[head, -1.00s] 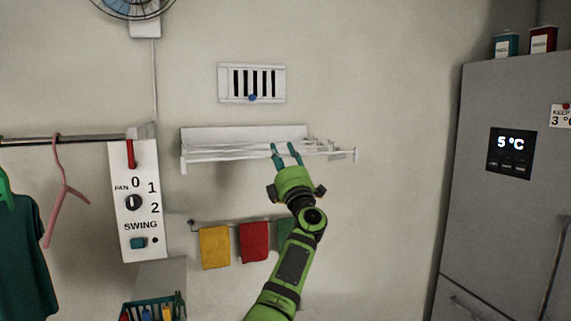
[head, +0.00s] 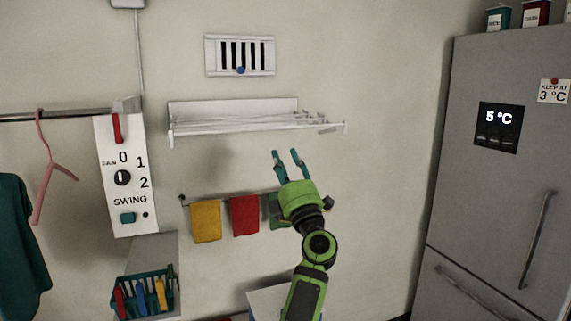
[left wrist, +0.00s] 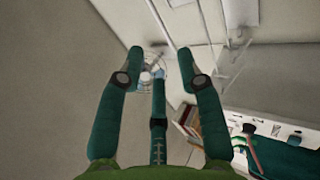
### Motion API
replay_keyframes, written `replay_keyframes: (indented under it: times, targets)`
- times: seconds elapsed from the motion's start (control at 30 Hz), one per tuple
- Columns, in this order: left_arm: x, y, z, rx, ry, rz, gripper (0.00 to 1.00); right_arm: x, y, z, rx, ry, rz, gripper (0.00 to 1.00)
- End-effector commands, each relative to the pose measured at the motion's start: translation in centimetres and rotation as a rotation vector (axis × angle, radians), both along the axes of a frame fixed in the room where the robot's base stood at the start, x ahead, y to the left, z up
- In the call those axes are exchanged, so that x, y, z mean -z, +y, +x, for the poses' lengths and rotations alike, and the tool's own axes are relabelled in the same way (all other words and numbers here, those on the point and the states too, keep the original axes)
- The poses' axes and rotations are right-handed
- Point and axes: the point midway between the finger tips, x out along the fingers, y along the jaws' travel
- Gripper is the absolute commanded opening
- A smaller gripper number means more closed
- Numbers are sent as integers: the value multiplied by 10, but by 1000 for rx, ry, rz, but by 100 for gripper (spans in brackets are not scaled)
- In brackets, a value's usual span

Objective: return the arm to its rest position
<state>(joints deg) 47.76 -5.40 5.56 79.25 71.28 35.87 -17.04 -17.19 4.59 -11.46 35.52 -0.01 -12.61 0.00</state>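My left arm, green and black, rises from the bottom of the head view. Its gripper (head: 285,156) points up, with teal fingers spread apart and nothing between them. It is just below the right part of a white wall rack (head: 220,125), apart from it in the picture. In the left wrist view the gripper (left wrist: 160,52) also shows its fingers apart and empty, with white rack bars (left wrist: 212,45) beyond them. My right gripper is not in view.
Yellow (head: 206,221) and red (head: 244,215) cloths hang on a rail left of the arm; a green cloth (head: 275,212) is partly behind it. A fan control panel (head: 122,175), a basket (head: 146,296) and a grey fridge (head: 480,190) stand around. Bare wall lies between arm and fridge.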

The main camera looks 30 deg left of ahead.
Motion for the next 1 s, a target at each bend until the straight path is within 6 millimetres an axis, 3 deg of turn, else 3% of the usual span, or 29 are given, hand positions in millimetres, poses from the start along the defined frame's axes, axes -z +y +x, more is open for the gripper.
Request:
replay_keyframes:
  times: [0.4,0.47,0.53,0.67,0.8,1.0]
  targets:
    - [2,-1,1,1,4,4,37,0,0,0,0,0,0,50]
    - [10,-3,4,2,25,18,37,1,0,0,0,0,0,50]
    - [32,-10,13,11,78,57,37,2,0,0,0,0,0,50]
    - [104,-33,34,51,247,187,37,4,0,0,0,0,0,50]
    - [207,-63,47,123,469,349,37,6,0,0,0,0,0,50]
    - [356,-99,34,253,769,542,37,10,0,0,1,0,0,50]
